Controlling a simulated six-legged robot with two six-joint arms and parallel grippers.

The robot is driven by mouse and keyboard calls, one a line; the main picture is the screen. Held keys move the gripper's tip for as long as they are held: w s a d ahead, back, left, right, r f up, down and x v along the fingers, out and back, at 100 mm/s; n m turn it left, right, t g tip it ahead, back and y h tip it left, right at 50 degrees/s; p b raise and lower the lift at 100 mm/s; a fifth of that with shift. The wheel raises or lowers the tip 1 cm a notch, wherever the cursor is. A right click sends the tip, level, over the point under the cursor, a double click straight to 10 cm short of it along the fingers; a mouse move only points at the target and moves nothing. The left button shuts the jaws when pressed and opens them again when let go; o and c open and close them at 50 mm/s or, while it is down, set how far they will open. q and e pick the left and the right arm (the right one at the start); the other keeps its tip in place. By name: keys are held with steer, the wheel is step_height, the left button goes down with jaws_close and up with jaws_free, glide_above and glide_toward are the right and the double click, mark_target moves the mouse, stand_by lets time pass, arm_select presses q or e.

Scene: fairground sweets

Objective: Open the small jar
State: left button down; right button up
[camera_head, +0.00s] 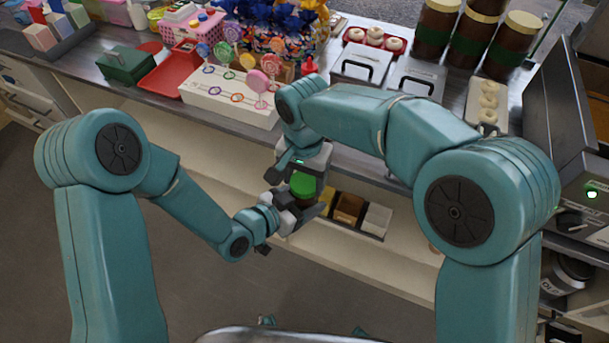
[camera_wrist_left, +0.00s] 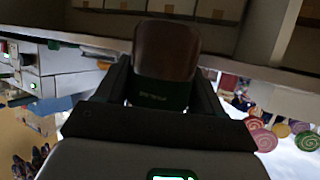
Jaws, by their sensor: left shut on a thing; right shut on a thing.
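The small jar (camera_head: 303,184) is held in the air in front of the counter; its green part shows between my two grippers in the head view. In the left wrist view the jar (camera_wrist_left: 166,50) has a brown body and a dark green band with small lettering. My left gripper (camera_head: 296,208) is shut on the jar from the lower side, and its fingers (camera_wrist_left: 163,88) flank the green band. My right gripper (camera_head: 302,178) is shut at the jar's upper side. My grippers hide much of the jar, and I cannot tell whether its lid is loose.
The counter behind holds a white lollipop stand (camera_head: 228,99), a red tray (camera_head: 167,75), metal lidded bins (camera_head: 362,64) and large brown jars (camera_head: 437,27). A shelf with small boxes (camera_head: 348,207) lies just behind the grippers. A dark appliance (camera_head: 560,110) stands at right.

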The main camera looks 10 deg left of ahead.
steer(key=n, duration=0.3)
steer(key=o, duration=1.2)
